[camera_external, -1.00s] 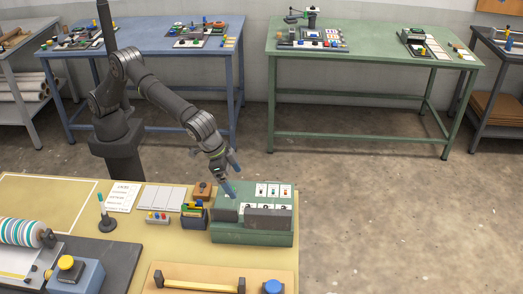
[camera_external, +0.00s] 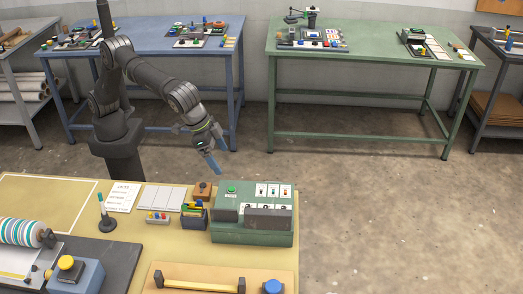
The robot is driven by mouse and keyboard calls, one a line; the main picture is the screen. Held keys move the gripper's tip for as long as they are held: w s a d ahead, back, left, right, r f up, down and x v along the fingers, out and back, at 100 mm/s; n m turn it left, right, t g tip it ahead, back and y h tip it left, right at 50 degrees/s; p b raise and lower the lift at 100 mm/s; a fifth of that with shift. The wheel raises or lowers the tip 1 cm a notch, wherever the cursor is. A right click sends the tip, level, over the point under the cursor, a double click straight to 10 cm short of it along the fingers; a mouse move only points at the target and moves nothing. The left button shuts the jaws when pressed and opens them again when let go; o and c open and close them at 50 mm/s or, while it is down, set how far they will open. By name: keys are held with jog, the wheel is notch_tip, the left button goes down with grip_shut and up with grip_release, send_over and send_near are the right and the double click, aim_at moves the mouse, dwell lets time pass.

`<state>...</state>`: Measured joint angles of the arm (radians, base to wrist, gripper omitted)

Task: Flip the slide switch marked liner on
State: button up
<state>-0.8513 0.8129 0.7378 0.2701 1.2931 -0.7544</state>
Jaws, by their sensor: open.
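The green control box (camera_external: 252,236) stands on the front table. Its sloped panel carries a row of small white-plated switches (camera_external: 273,190) at the upper right and a green button (camera_external: 232,189) at the upper left. A lower row of white plates (camera_external: 262,206) is partly hidden behind dark grey guards (camera_external: 268,219). The labels are too small to read, so I cannot tell which switch is marked liner or its position. My gripper (camera_external: 205,154) is open and empty, in the air above and to the left of the box, apart from it.
Left of the box are a black holder with coloured pens (camera_external: 194,217), an orange-brown block (camera_external: 202,191), a small block with coloured buttons (camera_external: 157,217) and a joystick-like stand (camera_external: 107,222). A yellow-handled board (camera_external: 200,286) lies in front. The air above the box is clear.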

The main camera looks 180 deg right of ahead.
jog(key=c, duration=1.1)
jog(key=shift+s+a+f, duration=0.1)
jog(key=shift+f, duration=0.05)
jog(key=c, duration=0.3)
jog(key=s+a+f+t, duration=0.1)
jog(key=s+f, duration=0.1)
jog(key=s, duration=0.1)
jog(key=s+a+f+m+t+h, duration=0.1)
jog(key=s+f, duration=0.1)
jog(key=s, duration=0.1)
jog(key=s+a+f+t, duration=0.1)
jog(key=s+a+f, duration=0.1)
jog(key=s, duration=0.1)
jog(key=shift+s+f+m+t, duration=0.15)
jog(key=shift+f+m+t, duration=0.1)
jog(key=shift+m+t, duration=0.05)
grip_shut()
jog(key=s+a+f+t+y, duration=0.1)
jog(key=s+a+f+t, duration=0.1)
jog(key=s, duration=0.8)
jog(key=shift+a+f, duration=0.6)
